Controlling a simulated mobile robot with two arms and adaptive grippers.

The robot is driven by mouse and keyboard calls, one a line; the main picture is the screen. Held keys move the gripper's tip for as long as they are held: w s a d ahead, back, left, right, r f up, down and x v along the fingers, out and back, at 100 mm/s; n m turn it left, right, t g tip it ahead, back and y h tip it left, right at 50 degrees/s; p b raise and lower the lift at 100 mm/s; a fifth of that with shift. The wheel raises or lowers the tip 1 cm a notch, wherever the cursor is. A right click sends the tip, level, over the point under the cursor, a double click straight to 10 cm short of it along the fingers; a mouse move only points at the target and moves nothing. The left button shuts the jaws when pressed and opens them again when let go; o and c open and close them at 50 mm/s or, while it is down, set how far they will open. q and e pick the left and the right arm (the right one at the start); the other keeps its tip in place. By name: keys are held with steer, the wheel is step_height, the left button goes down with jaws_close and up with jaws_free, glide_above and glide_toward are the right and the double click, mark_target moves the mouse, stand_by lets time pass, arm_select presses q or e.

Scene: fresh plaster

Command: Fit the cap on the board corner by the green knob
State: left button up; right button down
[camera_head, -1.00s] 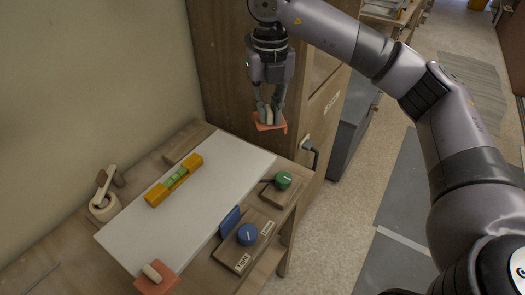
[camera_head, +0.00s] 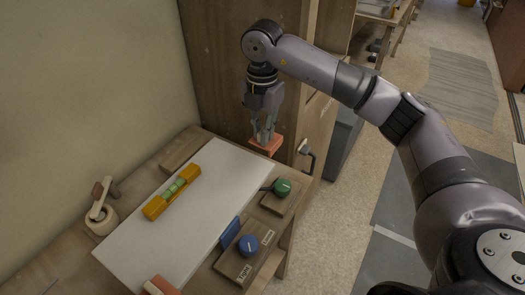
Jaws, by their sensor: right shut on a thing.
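The orange cap (camera_head: 272,146) is in my right gripper (camera_head: 264,138), which is shut on it and points down. The white board (camera_head: 165,225) lies flat on the bench. The cap shows just beyond the board's far right corner in the picture, and I cannot tell whether it touches the board. The green knob (camera_head: 282,186) sits on a wooden block right of that corner. A similar orange piece (camera_head: 161,287) is at the board's near corner, partly cut off by the picture's edge. My left gripper is not in view.
A yellow level (camera_head: 155,207) lies on the board. A blue knob (camera_head: 248,244) on a labelled block and a blue piece (camera_head: 230,229) stand along the right edge. A wooden cabinet (camera_head: 225,70) rises behind.

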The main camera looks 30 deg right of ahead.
step_height(320, 180, down, 8)
steer(key=shift+r+p, duration=0.25)
steer(key=shift+p, duration=0.4)
steer(key=shift+f, duration=0.1)
steer(key=shift+f+b, duration=0.5)
steer(key=shift+f, duration=0.05)
steer(key=c, duration=1.6)
jaws_free()
steer(key=shift+r+p, duration=0.5)
steer(key=shift+r, duration=0.15)
step_height(320, 180, up, 12)
steer(key=b, duration=0.3)
